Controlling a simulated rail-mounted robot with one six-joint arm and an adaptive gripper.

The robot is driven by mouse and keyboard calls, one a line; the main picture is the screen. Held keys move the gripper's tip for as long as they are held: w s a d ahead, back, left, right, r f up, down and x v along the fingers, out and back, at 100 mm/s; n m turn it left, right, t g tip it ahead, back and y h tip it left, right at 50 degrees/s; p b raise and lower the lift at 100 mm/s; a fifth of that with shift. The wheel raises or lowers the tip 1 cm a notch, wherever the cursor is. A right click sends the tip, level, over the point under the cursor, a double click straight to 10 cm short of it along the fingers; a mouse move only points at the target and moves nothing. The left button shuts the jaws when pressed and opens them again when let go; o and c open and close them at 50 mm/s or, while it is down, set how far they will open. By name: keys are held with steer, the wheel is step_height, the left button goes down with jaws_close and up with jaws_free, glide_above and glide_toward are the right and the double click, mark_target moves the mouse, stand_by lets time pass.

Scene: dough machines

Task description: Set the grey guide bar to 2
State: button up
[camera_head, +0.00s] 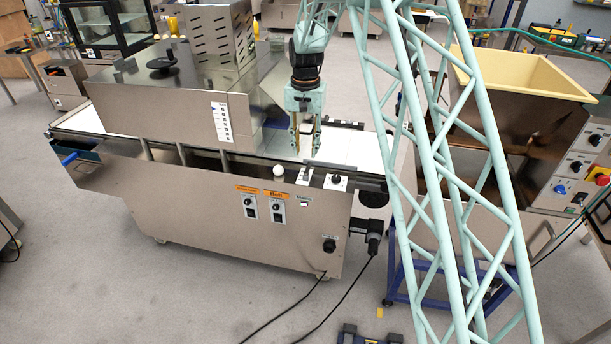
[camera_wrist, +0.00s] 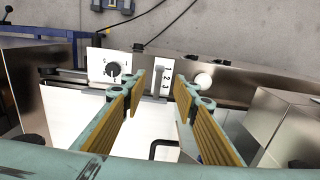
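My gripper (camera_head: 305,140) points down over the white belt of the steel dough machine, near its front edge. In the wrist view my gripper (camera_wrist: 160,90) is open, with nothing between its ribbed yellow-brown pads. A white scale plate (camera_wrist: 166,82) with the numbers 2 and 3 readable shows beyond the fingertips; it also shows in the head view (camera_head: 304,176). A grey bar (camera_head: 332,164) lies along the belt's front edge beside my gripper. A short grey piece (camera_wrist: 164,57) stands by the scale; I cannot tell whether it belongs to that bar, or its exact setting.
A black dial (camera_wrist: 113,69) on a white numbered plate and a white ball knob (camera_wrist: 203,80) flank the scale. A black bent rod (camera_wrist: 163,146) lies over the belt. The steel housing (camera_head: 172,115) stands left of my gripper. The belt (camera_head: 365,150) is clear to the right.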

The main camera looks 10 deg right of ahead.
mark_target(305, 176)
step_height(305, 176, down, 12)
steer(key=shift+f+b, duration=0.2)
steer(key=shift+b, duration=0.8)
steer(key=shift+c, duration=0.4)
jaws_close()
